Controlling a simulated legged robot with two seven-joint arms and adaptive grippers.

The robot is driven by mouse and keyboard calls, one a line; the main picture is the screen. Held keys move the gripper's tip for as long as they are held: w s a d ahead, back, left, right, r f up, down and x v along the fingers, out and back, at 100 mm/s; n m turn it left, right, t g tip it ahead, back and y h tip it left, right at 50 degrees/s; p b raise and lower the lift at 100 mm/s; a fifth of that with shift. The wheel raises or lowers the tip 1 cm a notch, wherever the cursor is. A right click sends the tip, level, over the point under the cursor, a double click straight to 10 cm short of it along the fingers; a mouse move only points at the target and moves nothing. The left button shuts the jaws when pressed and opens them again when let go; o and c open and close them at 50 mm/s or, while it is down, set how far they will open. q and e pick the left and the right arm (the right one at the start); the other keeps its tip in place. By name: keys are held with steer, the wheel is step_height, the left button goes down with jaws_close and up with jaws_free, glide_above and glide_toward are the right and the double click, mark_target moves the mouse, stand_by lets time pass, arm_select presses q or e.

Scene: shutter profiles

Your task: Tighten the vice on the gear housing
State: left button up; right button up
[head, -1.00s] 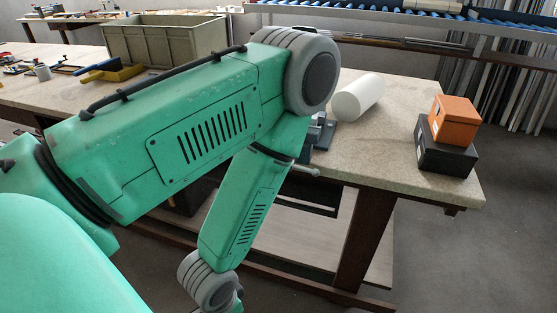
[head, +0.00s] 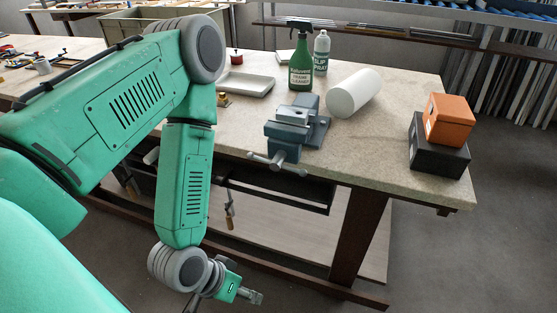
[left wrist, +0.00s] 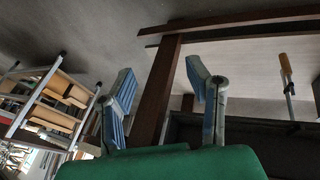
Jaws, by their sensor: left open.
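A blue-grey vice (head: 297,124) is mounted at the front edge of the workbench (head: 395,165). Its handle bar (head: 277,163) sticks out past the edge, lying nearly level. I cannot make out a gear housing in its jaws; a small light-grey part (head: 295,111) shows on its top. My left gripper (head: 252,297) hangs low in front of the bench, below and left of the vice, apart from it. In the left wrist view, its two blue-padded fingers (left wrist: 163,95) are spread with nothing between them. My right gripper is not in view.
A white roll (head: 353,93) lies right of the vice. An orange box (head: 449,121) sits on a black box (head: 440,150) at the right. Bench legs (head: 358,240) stand below.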

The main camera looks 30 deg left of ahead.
arm_select(q)
steer(key=w+a+r+n+t+p, duration=0.2)
steer(key=w+r+n+t, duration=0.2)
steer(key=w+r+t, duration=0.45)
steer(key=n+t+y+p, duration=0.2)
steer(key=n+t, duration=0.1)
steer(key=n, duration=0.1)
glide_toward(270, 168)
steer(key=shift+g, duration=0.25)
steer(key=b+x, duration=0.8)
steer(key=x, duration=0.3)
steer(key=shift+a+r+b, duration=0.15)
steer(key=shift+b, duration=0.2)
steer(key=shift+w+d, duration=0.25)
steer(key=shift+w, duration=0.45)
steer(key=shift+a, duration=0.15)
